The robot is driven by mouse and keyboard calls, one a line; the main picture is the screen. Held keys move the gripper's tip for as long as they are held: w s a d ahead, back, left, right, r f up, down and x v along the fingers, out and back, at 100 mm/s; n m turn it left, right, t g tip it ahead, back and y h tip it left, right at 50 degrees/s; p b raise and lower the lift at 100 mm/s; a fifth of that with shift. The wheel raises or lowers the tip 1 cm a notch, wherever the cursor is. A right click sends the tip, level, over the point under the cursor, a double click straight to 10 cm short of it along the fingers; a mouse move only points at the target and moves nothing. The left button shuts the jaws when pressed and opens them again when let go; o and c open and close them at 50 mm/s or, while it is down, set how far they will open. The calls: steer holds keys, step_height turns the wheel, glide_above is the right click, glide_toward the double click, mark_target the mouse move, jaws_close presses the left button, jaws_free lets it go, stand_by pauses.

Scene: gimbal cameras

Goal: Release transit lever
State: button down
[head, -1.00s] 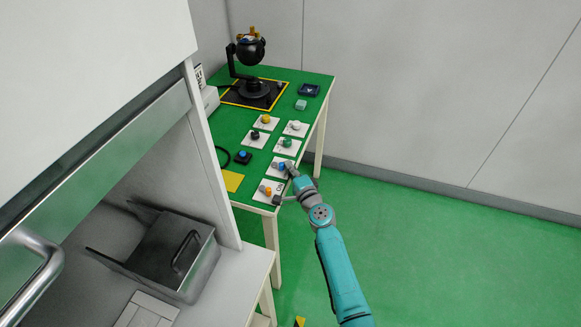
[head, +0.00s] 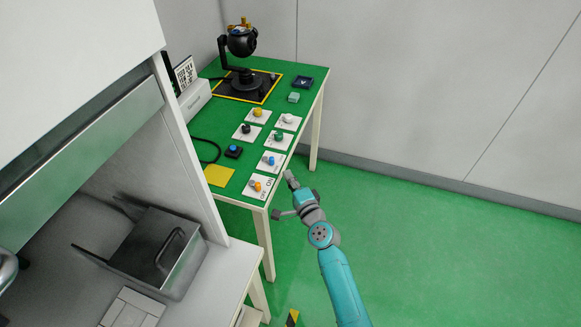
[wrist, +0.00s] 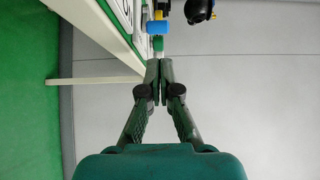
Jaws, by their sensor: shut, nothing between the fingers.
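In the head view my gripper (head: 289,177) is just off the right edge of the green table, near the white plates with the blue knob (head: 271,161) and the orange knob (head: 258,186). In the wrist view my gripper (wrist: 160,72) is shut and empty, its tips together. A blue cylindrical knob (wrist: 157,28) shows just beyond the tips, apart from them. The black gimbal camera (head: 241,42) stands on a black, yellow-edged base (head: 247,87) at the table's far end. I cannot tell which part is the transit lever.
Plates with yellow (head: 257,113), white (head: 287,118), black (head: 246,129) and green (head: 279,136) knobs lie farther back. A blue button box (head: 233,151) and yellow pad (head: 219,176) lie left. A cabinet with a metal bin (head: 158,255) stands left. The floor right of the table is clear.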

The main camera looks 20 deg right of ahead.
steer(key=shift+s+a, duration=0.25)
steer(key=shift+s, duration=0.3)
steer(key=shift+s+a, duration=0.25)
steer(key=shift+s, duration=0.25)
